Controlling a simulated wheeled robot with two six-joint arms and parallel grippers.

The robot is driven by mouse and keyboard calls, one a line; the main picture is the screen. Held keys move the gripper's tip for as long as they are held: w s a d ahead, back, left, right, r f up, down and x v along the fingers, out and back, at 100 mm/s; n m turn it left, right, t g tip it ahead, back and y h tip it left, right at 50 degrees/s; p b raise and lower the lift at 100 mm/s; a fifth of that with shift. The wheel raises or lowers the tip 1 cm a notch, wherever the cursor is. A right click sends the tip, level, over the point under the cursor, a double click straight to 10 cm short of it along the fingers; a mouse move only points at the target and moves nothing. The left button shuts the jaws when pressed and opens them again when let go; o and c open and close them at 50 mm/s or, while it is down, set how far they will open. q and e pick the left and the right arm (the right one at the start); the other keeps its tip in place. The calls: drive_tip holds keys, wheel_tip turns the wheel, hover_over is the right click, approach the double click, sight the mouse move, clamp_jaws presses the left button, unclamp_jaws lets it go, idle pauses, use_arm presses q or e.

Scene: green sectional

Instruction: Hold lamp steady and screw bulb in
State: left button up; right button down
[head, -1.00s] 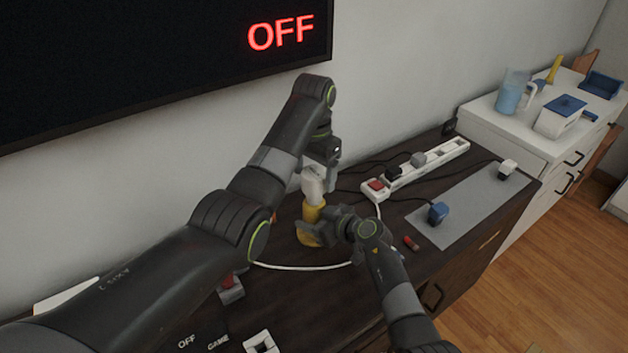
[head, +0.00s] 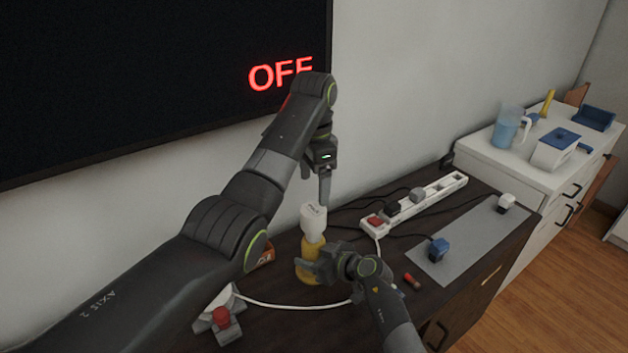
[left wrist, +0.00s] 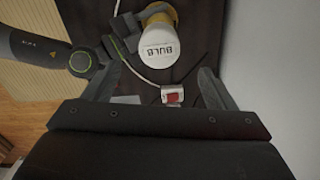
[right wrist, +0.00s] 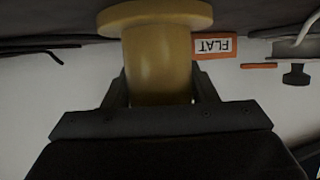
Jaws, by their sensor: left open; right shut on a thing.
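The yellow lamp (head: 311,250) stands upright on the dark tabletop. My right gripper (head: 318,264) is shut on its stem, and the stem also fills the space between the fingers in the right wrist view (right wrist: 160,65). The white bulb (head: 313,222), lettered BULB, sits upright on top of the lamp; how deep it sits in the socket is hidden. My left gripper (head: 324,194) is open and empty, pointing down just above the bulb. In the left wrist view the bulb (left wrist: 160,45) is beyond the open fingers, not between them.
A white power strip (head: 425,203) with plugs lies behind right of the lamp. A blue plug (head: 438,249) rests on a grey mat (head: 470,240). A white cord (head: 295,305) runs across the table. A red-knobbed piece (head: 221,320) stands front left. The screen (head: 150,90) reads OFF.

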use_arm(q)
wheel_tip(320, 180, down, 12)
drive_tip(key=shift+f, duration=0.1)
idle(0.7)
drive_tip(key=shift+c, duration=0.5)
drive_tip(key=c, duration=1.1)
drive_tip(key=o, duration=1.2)
drive_tip(key=shift+r, duration=0.2)
wheel_tip(320, 180, up, 12)
drive_tip(key=shift+f, duration=0.1)
